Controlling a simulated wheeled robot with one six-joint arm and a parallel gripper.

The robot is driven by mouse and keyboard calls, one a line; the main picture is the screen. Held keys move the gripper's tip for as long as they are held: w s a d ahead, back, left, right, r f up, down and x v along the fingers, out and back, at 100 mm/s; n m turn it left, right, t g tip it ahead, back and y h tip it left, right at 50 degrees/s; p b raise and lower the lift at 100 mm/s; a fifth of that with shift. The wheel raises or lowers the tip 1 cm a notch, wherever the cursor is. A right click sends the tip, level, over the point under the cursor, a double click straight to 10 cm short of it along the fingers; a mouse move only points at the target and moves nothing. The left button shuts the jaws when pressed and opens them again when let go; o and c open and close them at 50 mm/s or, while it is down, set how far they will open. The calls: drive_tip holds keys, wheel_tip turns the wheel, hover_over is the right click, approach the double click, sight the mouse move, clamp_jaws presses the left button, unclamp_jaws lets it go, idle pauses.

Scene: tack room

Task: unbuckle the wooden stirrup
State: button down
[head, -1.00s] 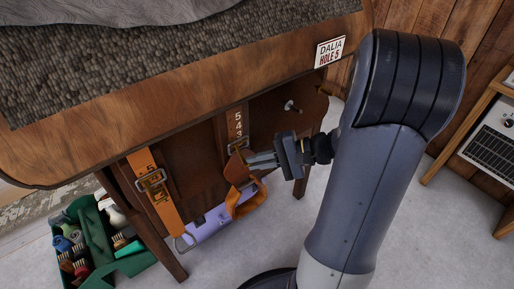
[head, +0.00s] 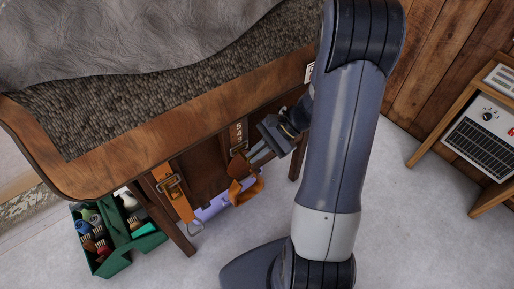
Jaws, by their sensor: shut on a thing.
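My gripper (head: 252,157) is at the right-hand strap on the side of the wooden stand. Its fingers are shut on the orange-brown leather strap (head: 236,168) close beside the metal buckle (head: 238,149). Below the fingers, an orange-brown loop (head: 244,191) hangs out from the panel; I cannot tell whether it is strap or the wooden stirrup. Numbers running 5, 4, 3 are marked above this buckle. A second orange strap (head: 183,206) with its own buckle (head: 170,185) hangs to the left, with a thin metal loop (head: 195,228) below it.
The wooden stand (head: 110,162) carries a dark woven pad and a grey cloth (head: 140,35). A green box (head: 112,264) of brushes is on the floor at left. A lilac thing (head: 214,208) sits behind the straps. A wooden shelf (head: 440,135) stands at right, with clear floor before it.

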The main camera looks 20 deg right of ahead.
drive_tip(key=shift+w+r, duration=0.1)
drive_tip(key=shift+r, duration=0.05)
idle(0.4)
drive_tip(key=c, duration=1.6)
unclamp_jaws()
drive_tip(key=shift+o, duration=0.2)
drive_tip(key=p+v, duration=0.1)
drive_tip(key=v, duration=0.9)
drive_tip(key=shift+d+r, duration=0.25)
drive_tip(key=shift+d, duration=0.05)
drive_tip(key=shift+w, duration=0.15)
drive_tip(key=b+x, duration=0.1)
drive_tip(key=x, duration=1)
drive_tip(key=shift+s+f, duration=0.15)
drive_tip(key=shift+s, duration=0.05)
drive_tip(key=shift+b, duration=0.3)
